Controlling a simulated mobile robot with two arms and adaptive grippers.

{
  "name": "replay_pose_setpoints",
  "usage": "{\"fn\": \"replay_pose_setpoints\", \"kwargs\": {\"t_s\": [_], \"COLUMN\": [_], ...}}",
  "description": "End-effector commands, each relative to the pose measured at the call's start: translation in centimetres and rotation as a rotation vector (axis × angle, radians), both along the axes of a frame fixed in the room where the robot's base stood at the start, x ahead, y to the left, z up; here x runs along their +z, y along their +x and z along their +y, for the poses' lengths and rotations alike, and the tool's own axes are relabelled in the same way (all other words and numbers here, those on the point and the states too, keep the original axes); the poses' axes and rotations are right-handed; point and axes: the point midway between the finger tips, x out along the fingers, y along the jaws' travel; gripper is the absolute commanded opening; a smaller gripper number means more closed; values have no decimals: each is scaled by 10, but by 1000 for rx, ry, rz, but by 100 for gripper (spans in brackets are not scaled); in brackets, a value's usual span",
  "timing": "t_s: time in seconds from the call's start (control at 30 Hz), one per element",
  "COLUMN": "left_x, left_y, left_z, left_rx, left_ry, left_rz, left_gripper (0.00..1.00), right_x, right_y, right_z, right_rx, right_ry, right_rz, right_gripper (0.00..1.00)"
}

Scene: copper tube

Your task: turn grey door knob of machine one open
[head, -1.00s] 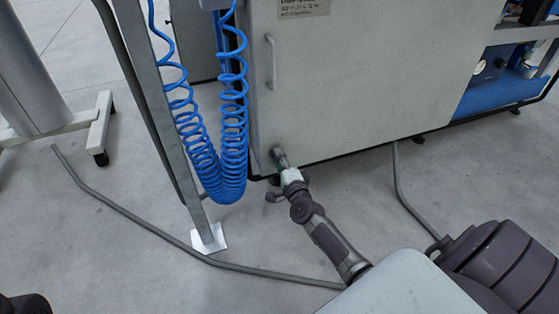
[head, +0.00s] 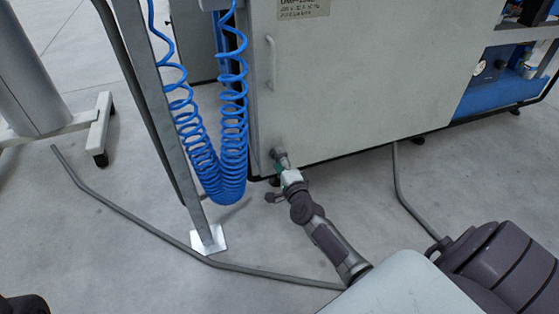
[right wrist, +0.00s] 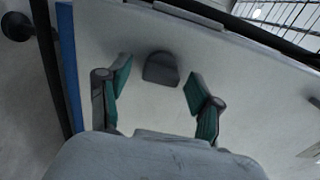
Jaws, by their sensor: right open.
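The grey door knob (right wrist: 161,69) is on the pale door panel of machine one (head: 360,80), near the panel's lower left corner. In the right wrist view it stands between the two green-padded fingers of my right gripper (right wrist: 160,86), with a gap on either side. The gripper is open and appears to touch nothing. My left gripper is not in view.
Blue coiled hoses (head: 230,130) hang beside a metal post (head: 165,120) just left of the door. A grey vertical handle (head: 270,62) is on the door above. A grey floor strip (head: 140,217) crosses the mostly bare floor.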

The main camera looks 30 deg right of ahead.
Motion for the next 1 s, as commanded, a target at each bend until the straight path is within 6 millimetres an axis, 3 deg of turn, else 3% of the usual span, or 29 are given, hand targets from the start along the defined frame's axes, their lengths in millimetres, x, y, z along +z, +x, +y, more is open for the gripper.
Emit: {"fn": "replay_pose_setpoints", "kwargs": {"t_s": [0.23,0.7,1.0], "left_x": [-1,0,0], "left_y": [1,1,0], "left_z": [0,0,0], "left_rx": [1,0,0], "left_ry": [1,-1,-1], "left_rz": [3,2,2], "left_gripper": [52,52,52], "right_x": [-1,-1,0], "right_y": [-13,-102,-117], "right_z": [4,24,28], "right_rx": [1,0,0], "right_ry": [2,0,0], "right_rz": [1,2,0], "right_gripper": [65,65,65]}}
